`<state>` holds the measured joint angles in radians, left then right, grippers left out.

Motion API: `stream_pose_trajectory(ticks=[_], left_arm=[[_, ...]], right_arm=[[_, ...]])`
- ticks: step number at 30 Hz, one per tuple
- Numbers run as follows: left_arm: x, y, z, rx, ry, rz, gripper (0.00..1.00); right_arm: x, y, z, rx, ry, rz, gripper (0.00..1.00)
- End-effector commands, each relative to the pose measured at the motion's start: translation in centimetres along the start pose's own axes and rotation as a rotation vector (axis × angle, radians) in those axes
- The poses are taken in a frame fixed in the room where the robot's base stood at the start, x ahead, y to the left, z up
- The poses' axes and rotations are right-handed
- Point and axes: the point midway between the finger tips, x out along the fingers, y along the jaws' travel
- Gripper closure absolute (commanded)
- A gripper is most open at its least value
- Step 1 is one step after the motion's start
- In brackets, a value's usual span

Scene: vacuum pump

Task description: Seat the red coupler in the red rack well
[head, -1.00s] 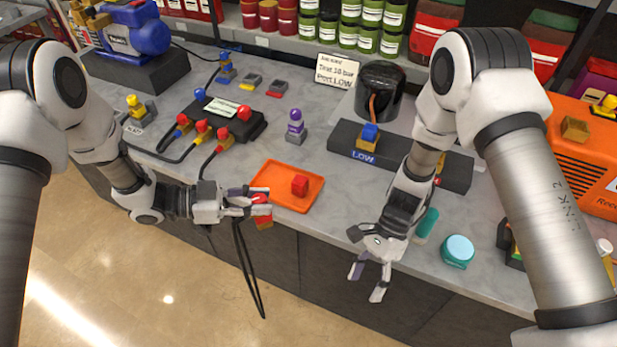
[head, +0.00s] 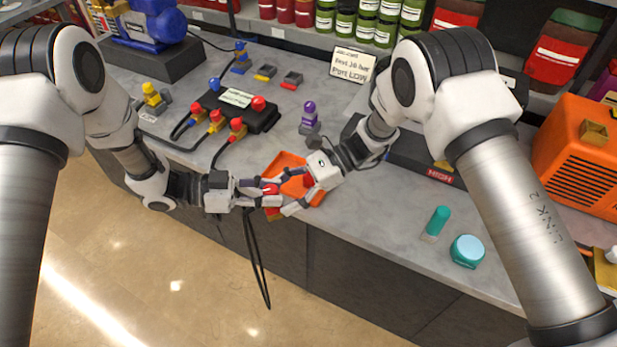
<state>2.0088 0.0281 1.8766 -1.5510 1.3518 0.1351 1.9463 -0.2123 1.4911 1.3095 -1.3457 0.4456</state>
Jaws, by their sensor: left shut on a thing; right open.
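My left gripper (head: 262,194) is shut on the red coupler (head: 270,188), which has a gold lower part and a black hose hanging from it. The coupler is over the counter's front edge, in front of the orange tray. My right gripper (head: 284,196) is open, its fingers reaching in from the right close around the coupler; I cannot tell if they touch it. The red rack well (head: 291,80) appears to be the small grey block with a red mark at the back, and it looks empty.
The orange tray (head: 283,160) is partly hidden by my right gripper. A black manifold (head: 262,117) with hoses and a purple-topped fitting (head: 309,118) stand between the tray and the wells. A teal tube (head: 436,222) and teal jar (head: 467,250) are at right.

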Motion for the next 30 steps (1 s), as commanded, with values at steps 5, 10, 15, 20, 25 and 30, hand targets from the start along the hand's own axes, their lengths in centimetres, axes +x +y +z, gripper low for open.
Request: stream_pose_trajectory(ticks=[5, 10, 15, 20, 25, 30], left_arm=[[0.0, 0.0, 0.0, 0.000, 0.001, 0.000, 1.00], [0.0, 0.0, 0.0, 0.000, 0.001, 0.000, 1.00], [0.0, 0.0, 0.0, 0.000, 0.001, 0.000, 1.00], [0.0, 0.0, 0.0, 0.000, 0.001, 0.000, 1.00], [0.0, 0.0, -0.1, 0.000, 0.001, 0.001, 0.49], [0.0, 0.0, 0.0, 0.000, 0.001, 0.000, 0.41]], right_arm=[[2.6, 0.1, 0.0, 0.000, 0.001, 0.002, 0.33], [3.2, 0.0, 0.0, 0.000, 0.001, 0.000, 0.33], [3.2, 0.0, 0.0, 0.000, 0.001, 0.000, 0.37], [3.2, 0.0, 0.0, 0.000, 0.001, 0.000, 0.94], [3.2, 0.0, 0.0, -0.001, 0.001, -0.001, 1.00], [3.2, 0.0, 0.0, 0.000, 0.000, 0.000, 1.00]])
